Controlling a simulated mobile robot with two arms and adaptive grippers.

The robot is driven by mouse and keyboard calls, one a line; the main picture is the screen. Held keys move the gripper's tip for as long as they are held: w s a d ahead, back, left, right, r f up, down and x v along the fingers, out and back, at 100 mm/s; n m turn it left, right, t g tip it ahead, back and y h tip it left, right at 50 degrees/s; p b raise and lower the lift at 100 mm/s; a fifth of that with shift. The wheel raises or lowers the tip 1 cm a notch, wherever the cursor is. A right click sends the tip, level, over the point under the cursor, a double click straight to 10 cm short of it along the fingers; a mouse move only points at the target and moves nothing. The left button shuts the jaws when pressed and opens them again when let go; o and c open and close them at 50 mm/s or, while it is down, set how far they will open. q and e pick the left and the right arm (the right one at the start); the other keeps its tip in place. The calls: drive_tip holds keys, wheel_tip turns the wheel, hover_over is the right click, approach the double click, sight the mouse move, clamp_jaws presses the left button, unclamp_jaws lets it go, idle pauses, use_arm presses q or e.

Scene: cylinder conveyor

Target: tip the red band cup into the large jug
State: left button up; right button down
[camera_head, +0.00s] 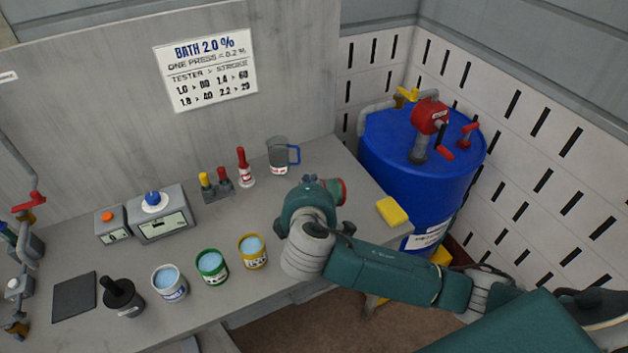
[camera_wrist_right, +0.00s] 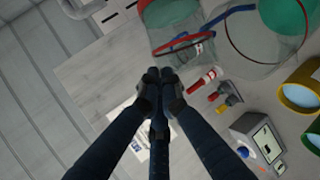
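The red band cup (camera_head: 343,191) shows in the head view beside my right gripper, above the table and tilted well over on its side. My right gripper (camera_head: 318,187) is partly hidden by its own wrist there. In the right wrist view its fingers (camera_wrist_right: 160,78) are drawn together, with clear vessels and a red rim just beyond the tips. The large jug (camera_head: 279,157) stands upright at the back of the table, to the left of the cup. Its blue handle also shows in the wrist view (camera_wrist_right: 228,37), where the vessels overlap. My left gripper is not in view.
A red bottle (camera_head: 246,176) is left of the jug. A yellow sponge (camera_head: 391,211) lies at the right edge, by the blue drum (camera_head: 400,150).

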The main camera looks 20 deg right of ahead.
drive_tip(key=shift+a+n+h, duration=0.9)
drive_tip(key=shift+a+n, duration=0.1)
drive_tip(key=shift+a, duration=0.15)
idle(0.8)
drive_tip(key=d+m, duration=0.1)
drive_tip(key=d+y, duration=0.1)
drive_tip(key=d+m+y, duration=0.1)
drive_tip(key=shift+d+r+m, duration=0.1)
drive_tip(key=shift+r+m, duration=0.2)
